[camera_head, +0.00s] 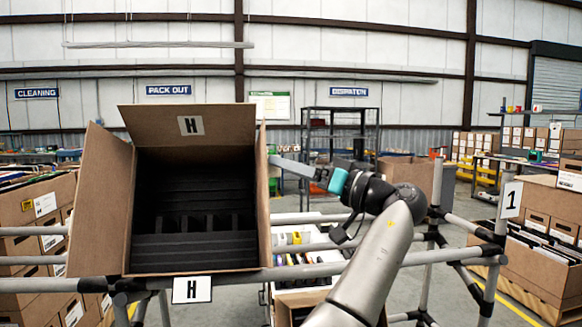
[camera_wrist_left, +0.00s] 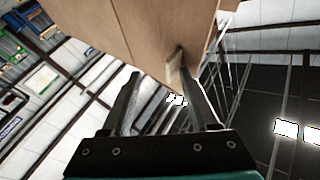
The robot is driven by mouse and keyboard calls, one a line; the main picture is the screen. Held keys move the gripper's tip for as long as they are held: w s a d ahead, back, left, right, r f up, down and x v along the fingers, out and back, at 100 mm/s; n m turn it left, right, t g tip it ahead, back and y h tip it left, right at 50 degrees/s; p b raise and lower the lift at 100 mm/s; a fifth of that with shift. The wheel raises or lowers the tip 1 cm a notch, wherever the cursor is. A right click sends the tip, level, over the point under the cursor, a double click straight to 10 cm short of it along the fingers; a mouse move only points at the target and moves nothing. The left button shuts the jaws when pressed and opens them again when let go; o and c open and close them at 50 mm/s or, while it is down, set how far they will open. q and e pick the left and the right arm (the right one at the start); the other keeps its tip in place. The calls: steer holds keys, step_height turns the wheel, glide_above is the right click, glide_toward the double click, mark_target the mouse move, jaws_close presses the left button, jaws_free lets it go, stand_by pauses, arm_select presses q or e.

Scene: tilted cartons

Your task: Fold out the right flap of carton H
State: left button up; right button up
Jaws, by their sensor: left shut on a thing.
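Carton H (camera_head: 195,255) is a brown open box tilted toward me on a pipe rack, its dark inside facing me. Its top flap (camera_head: 160,122) stands up with an H label, and its left flap (camera_head: 100,205) is spread outward. The right flap (camera_head: 263,190) shows as a narrow, almost edge-on strip along the right side. My left gripper (camera_head: 274,160) reaches this strip from the right, near its upper part, and is shut on it. In the left wrist view, brown cardboard (camera_wrist_left: 135,30) lies beyond the fingers (camera_wrist_left: 160,80); the exact contact is hard to see.
Grey rack pipes (camera_head: 320,217) run below and right of the carton, with an H sign (camera_head: 192,289) on the front pipe. A lower container (camera_head: 300,268) with several items sits right of the carton. More cartons (camera_head: 550,235) stand far right and others (camera_head: 40,215) at left.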

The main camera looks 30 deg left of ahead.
arm_select(q)
steer(key=shift+w+a+f, duration=0.15)
steer(key=shift+f, duration=0.15)
steer(key=v, duration=1.5)
steer(key=shift+d+r, duration=0.3)
